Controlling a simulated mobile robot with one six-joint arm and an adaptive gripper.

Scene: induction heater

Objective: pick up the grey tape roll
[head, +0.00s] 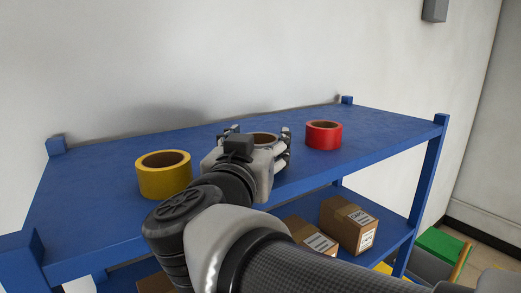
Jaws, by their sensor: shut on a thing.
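The grey tape roll (265,136) is on the blue shelf's top, mostly hidden behind my gripper; only its upper rim and brown inner core show. My gripper (261,141) reaches over the shelf from the front, with a finger on either side of the roll, and is shut on it. I cannot tell whether the roll still touches the shelf, since its underside is hidden.
A yellow tape roll (164,182) stands left of my gripper, and a red tape roll (323,136) stands to the right. The blue shelf (383,133) has raised corner posts and a wall behind it. Cardboard boxes (347,224) sit on the lower level.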

